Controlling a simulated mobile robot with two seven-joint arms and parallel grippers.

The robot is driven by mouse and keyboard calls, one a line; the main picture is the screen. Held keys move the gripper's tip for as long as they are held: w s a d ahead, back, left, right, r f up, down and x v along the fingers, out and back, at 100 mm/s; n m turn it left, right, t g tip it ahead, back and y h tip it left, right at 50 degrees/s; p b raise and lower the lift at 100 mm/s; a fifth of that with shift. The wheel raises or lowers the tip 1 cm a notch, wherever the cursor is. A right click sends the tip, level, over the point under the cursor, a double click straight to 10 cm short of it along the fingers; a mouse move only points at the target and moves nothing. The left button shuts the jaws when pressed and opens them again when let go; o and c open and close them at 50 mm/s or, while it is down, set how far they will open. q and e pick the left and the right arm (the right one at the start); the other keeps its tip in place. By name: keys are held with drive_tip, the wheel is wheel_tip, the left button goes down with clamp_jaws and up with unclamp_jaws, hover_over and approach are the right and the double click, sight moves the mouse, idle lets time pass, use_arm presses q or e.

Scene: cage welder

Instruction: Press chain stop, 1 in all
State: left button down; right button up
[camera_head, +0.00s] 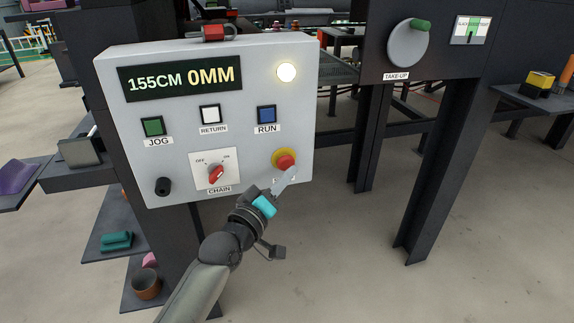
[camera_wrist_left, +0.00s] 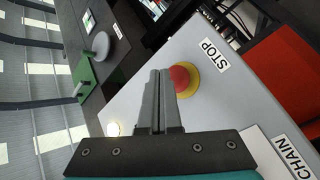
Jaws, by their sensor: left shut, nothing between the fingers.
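The red stop button (camera_head: 285,162) with its yellow collar sits at the lower right of the grey control panel (camera_head: 240,115). In the left wrist view the button (camera_wrist_left: 180,78) shows just beside the fingertips, next to the STOP label (camera_wrist_left: 214,55). My left gripper (camera_head: 291,172) is shut and empty, its tips at the lower right of the button. In the left wrist view the gripper (camera_wrist_left: 160,74) partly covers the button's edge. I cannot tell whether the tips touch it. The right gripper is not in view.
The panel has a red CHAIN selector (camera_head: 216,174), a green JOG button (camera_head: 153,126), a white RETURN button (camera_head: 210,114), a blue RUN button (camera_head: 266,115) and a lit lamp (camera_head: 287,72). Its display (camera_head: 181,79) reads 155CM 0MM. A TAKE-UP handwheel (camera_head: 408,44) is at right.

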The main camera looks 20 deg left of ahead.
use_arm(q)
drive_tip(key=shift+w+a, duration=0.1)
drive_tip(key=shift+w, duration=0.05)
drive_tip(key=shift+w+a, duration=0.15)
drive_tip(key=shift+w, duration=0.1)
drive_tip(key=shift+w+a, duration=0.3)
drive_tip(key=shift+w, duration=0.1)
idle(1.0)
drive_tip(key=shift+s, duration=0.1)
drive_tip(key=shift+s+d+p, duration=0.5)
drive_tip(key=shift+s+p, duration=0.1)
drive_tip(key=shift+s, duration=0.05)
